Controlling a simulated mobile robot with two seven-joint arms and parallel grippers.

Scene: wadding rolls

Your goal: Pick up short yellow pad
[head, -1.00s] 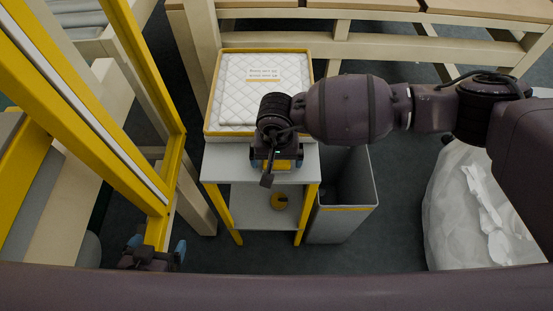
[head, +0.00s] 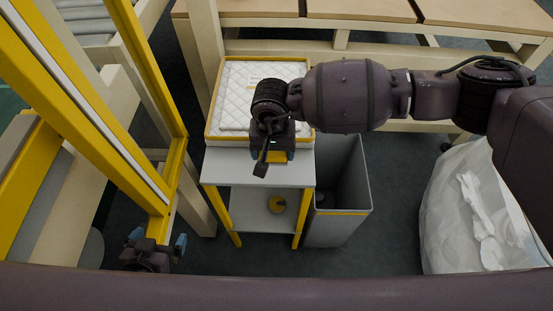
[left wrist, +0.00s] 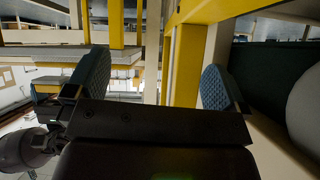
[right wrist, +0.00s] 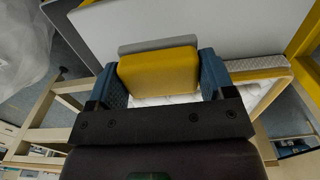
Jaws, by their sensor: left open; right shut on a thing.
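The short yellow pad (right wrist: 158,72) is between the two blue fingers of my right gripper (right wrist: 163,75) in the right wrist view. The gripper is shut on it, and a grey strip (right wrist: 158,45) runs along the pad's far side. In the head view my right gripper (head: 270,155) is over the back edge of the small grey table (head: 225,168), in front of the white quilted pads, and hides most of the yellow pad. My left gripper (head: 155,245) is open and empty at the lower left, beside the yellow frame. Its fingers are wide apart in the left wrist view (left wrist: 150,90).
White quilted pads (head: 240,85) lie in a yellow-edged tray (head: 213,100) behind the table. A grey bin (head: 345,225) stands right of the table, a clear bag (head: 455,220) farther right. A yellow frame (head: 150,110) rises at left.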

